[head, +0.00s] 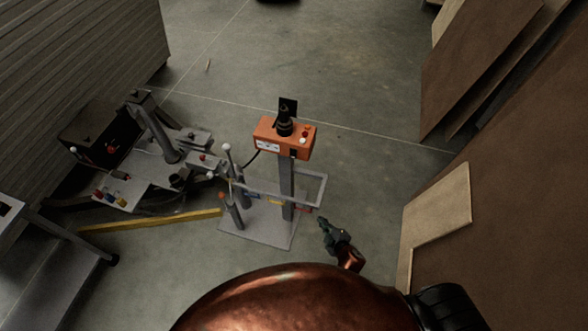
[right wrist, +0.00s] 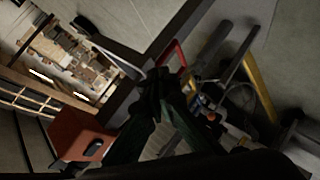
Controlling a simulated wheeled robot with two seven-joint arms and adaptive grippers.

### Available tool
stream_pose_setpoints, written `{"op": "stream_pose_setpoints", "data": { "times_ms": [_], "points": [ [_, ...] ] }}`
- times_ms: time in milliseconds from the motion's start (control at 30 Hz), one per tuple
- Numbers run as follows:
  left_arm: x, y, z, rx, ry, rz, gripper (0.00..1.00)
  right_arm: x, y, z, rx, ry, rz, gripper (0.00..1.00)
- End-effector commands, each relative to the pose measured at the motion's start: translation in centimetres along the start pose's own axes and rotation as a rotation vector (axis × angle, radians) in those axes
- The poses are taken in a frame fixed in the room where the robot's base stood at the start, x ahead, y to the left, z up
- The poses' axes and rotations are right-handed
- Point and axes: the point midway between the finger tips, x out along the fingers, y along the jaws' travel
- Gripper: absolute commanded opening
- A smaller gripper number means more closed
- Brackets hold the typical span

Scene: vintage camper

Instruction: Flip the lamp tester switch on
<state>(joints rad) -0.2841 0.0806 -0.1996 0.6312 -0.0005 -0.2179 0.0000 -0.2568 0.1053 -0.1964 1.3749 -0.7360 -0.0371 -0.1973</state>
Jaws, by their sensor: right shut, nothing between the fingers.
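The lamp tester is an orange box (head: 266,134) on a grey post, with a black lamp-like fitting (head: 284,120) on top. A small black part (head: 293,153), perhaps the switch, shows at the right of its front face; its position is too small to read. In the right wrist view an orange box (right wrist: 75,137), likely the tester, is at lower left with a dark patch on it. My right gripper (head: 323,223) is shut and empty, below and right of the box and apart from it. It also shows in the right wrist view (right wrist: 163,82). My left gripper is out of view.
A metal frame (head: 312,190) surrounds the post above a grey base plate (head: 262,232). A machine (head: 140,170) with levers and coloured knobs stands at left, beside a yellow bar (head: 160,220). Brown panels (head: 490,230) line the right.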

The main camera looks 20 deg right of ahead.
Motion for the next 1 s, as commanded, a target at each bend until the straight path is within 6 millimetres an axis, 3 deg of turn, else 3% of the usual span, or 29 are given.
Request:
{"op": "stream_pose_setpoints", "data": {
  "times_ms": [33,100,200,300,467,767,1000],
  "points": [
    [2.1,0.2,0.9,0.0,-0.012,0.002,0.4,0.7,2.9,-3.0,-0.1,0.067,0.077,0.0],
    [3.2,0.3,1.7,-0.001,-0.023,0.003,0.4,0.1,7.0,-7.2,-0.228,0.135,0.172,0.0],
    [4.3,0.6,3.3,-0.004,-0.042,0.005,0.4,-1.3,11.1,-11.7,-0.369,0.197,0.279,0.0],
    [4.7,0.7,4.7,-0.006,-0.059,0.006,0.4,-2.6,13.4,-14.3,-0.455,0.229,0.347,0.0],
    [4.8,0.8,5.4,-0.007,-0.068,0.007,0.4,-3.5,14.7,-15.8,-0.502,0.243,0.383,0.0],
    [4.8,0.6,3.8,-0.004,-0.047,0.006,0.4,-3.4,14.8,-15.9,-0.5,0.243,0.383,0.0],
    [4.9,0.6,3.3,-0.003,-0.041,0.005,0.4,-1.1,15.7,-16.8,-0.5,0.246,0.384,0.0]
  ]
}}
